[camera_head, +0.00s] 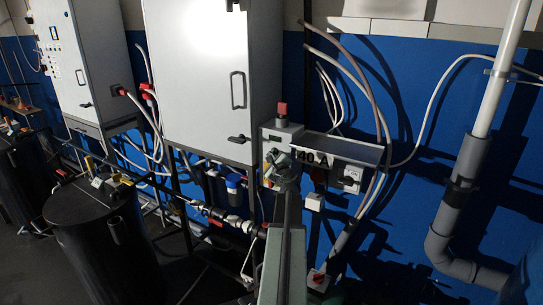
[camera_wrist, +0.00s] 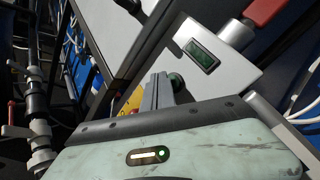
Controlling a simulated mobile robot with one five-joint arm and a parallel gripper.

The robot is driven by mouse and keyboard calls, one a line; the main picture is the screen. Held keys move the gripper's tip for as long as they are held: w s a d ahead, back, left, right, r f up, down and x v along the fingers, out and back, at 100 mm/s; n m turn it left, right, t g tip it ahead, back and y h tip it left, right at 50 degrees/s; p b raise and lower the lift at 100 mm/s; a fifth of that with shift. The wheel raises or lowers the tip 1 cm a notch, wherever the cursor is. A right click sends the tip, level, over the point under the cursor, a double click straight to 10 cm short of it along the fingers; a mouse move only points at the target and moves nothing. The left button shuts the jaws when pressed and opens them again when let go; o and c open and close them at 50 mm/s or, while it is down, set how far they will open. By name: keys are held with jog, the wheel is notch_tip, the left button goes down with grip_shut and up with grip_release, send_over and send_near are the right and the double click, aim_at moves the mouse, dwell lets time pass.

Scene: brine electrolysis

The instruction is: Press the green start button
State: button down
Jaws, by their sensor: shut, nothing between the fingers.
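The control box (camera_head: 284,134) stands on the wall in the middle of the head view, with a red-topped part (camera_head: 282,112) on it. In the wrist view the pale box face (camera_wrist: 222,80) carries a dark display with green digits (camera_wrist: 201,55). A round green button (camera_wrist: 176,81) shows just beyond my fingertips, partly hidden by them. My gripper (camera_wrist: 158,92) is shut and empty, its tips close to the button; I cannot tell whether they touch it. In the head view my gripper (camera_head: 284,168) covers the lower part of the box, and the button is hidden.
A large grey cabinet (camera_head: 195,75) stands left of the box. Right of it are a grey unit labelled 40 A (camera_head: 345,152), a small switch (camera_head: 351,178) and hanging cables. Black drums (camera_head: 100,245) stand at the left, and grey pipes (camera_head: 463,190) at the right.

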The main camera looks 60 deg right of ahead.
jog(key=shift+d, duration=0.45)
dwell(0.3)
jog(key=shift+a, duration=0.95)
jog(key=shift+a, duration=0.1)
jog(key=a, duration=0.4)
jog(key=shift+a, duration=0.4)
jog(key=shift+w, duration=0.1)
dwell(0.4)
